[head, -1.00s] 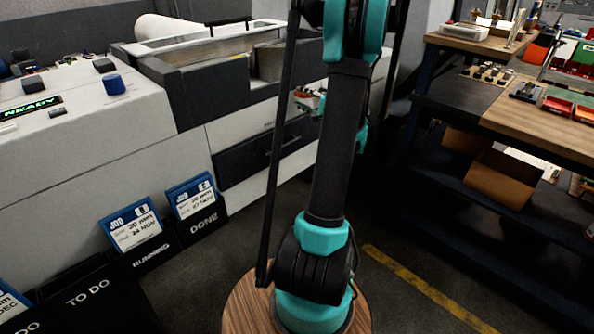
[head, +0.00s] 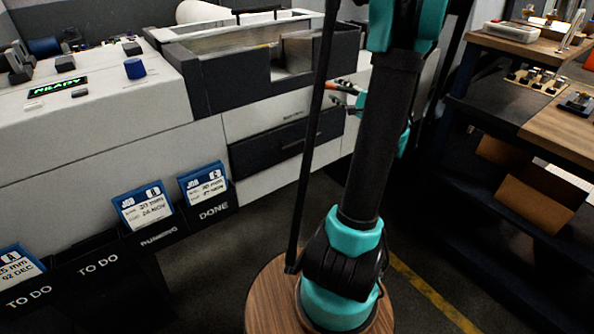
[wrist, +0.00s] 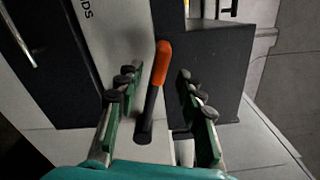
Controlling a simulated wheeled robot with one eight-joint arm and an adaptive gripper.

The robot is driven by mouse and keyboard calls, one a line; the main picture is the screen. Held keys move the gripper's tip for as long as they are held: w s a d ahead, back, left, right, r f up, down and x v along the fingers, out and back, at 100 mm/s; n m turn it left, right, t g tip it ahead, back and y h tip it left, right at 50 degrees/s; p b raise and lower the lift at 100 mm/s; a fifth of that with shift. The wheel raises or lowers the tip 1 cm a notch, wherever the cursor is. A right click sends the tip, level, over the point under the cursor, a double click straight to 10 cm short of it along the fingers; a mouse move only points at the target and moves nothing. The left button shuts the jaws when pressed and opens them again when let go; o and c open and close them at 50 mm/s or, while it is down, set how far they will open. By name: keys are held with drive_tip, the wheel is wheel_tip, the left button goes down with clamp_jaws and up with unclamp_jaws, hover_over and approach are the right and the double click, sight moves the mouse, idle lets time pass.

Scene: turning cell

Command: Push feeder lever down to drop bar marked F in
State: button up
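The feeder lever (wrist: 160,70) has an orange grip on a black shaft and shows in the wrist view beside the machine's dark block. Gaps show between the lever and both fingers. In the head view, the lever's orange grip (head: 337,86) shows small at the machine's right end, and my gripper (head: 352,96) is beside it, partly hidden behind my arm. No bar marked F can be made out.
A workbench (head: 500,55) stands at the right. Floor between them is clear.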

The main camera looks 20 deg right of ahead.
drive_tip(key=v, duration=1.1)
drive_tip(key=a+f+n+g+y, duration=0.1)
drive_tip(key=a+f+n+g, duration=0.5)
drive_tip(key=a, duration=0.7)
drive_tip(key=s+a+f+n+g+h, duration=0.2)
drive_tip(key=s+a+f+n+g, duration=0.3)
drive_tip(key=s+a+f, duration=0.3)
drive_tip(key=shift+a+f+h, duration=0.3)
drive_tip(key=shift+a+f, duration=0.3)
drive_tip(key=shift+a, duration=0.95)
drive_tip(key=shift+c, duration=0.5)
